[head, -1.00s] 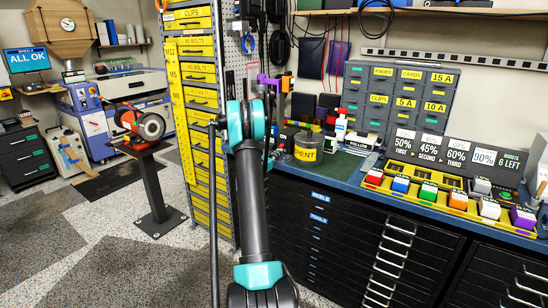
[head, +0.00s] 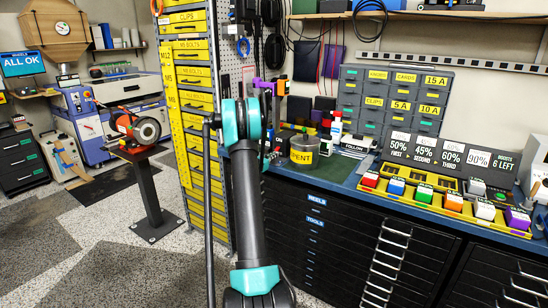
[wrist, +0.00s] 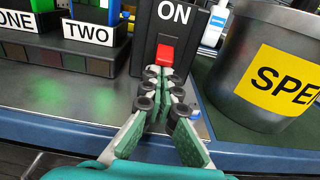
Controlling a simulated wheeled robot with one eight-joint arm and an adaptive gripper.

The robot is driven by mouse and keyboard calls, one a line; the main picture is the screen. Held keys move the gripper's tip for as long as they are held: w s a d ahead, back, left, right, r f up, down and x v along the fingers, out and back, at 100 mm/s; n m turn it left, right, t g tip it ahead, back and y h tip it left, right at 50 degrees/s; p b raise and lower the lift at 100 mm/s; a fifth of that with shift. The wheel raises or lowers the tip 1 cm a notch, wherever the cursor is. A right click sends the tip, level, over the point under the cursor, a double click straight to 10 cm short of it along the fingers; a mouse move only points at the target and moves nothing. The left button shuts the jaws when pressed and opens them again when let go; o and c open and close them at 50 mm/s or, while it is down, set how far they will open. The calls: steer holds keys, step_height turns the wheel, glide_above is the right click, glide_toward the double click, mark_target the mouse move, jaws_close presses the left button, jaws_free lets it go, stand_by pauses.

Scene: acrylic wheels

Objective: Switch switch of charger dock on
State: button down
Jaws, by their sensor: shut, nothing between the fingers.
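The charger dock's black switch box (wrist: 146,50) stands upright in the wrist view, with a white ON label on its face. The red switch (wrist: 165,55) is below the label; I cannot tell which way it is set. My gripper (wrist: 159,78) is shut and empty, its fingertips just below and in front of the red switch. I cannot tell whether they touch it. To the left are dark blocks labelled ONE (wrist: 18,20) and TWO (wrist: 88,32). In the head view my arm hides most of this area.
A grey can with a yellow SPENT label (head: 305,151) stands close on the right of my gripper; it also shows in the wrist view (wrist: 265,80). A white bottle (head: 336,126) is behind. Coloured blocks (head: 397,186) sit on a yellow tray further right. The bench edge (wrist: 280,160) runs below.

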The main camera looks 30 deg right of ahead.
mark_target(277, 148)
steer(key=shift+a+r+g+y, duration=0.1)
steer(key=shift+r+g+y, duration=0.1)
steer(key=shift+g+y, duration=0.1)
steer(key=shift+s+a+r+g+y, duration=0.1)
steer(key=shift+r+g+y, duration=0.25)
steer(key=shift+y, duration=0.3)
steer(key=shift+s+a+r+g+y, duration=0.1)
steer(key=shift+r+g+y, duration=0.05)
steer(key=shift+r+y, duration=0.4)
steer(key=shift+w+r+g+y, duration=0.1)
steer(key=shift+r+g+y, duration=0.1)
steer(key=shift+y, duration=0.5)
steer(key=shift+r+g+y, duration=0.2)
steer(key=shift+y, duration=0.5)
steer(key=shift+r, duration=0.15)
steer(key=shift+r, duration=0.65)
steer(key=shift+w, duration=0.1)
steer(key=shift+r, duration=0.1)
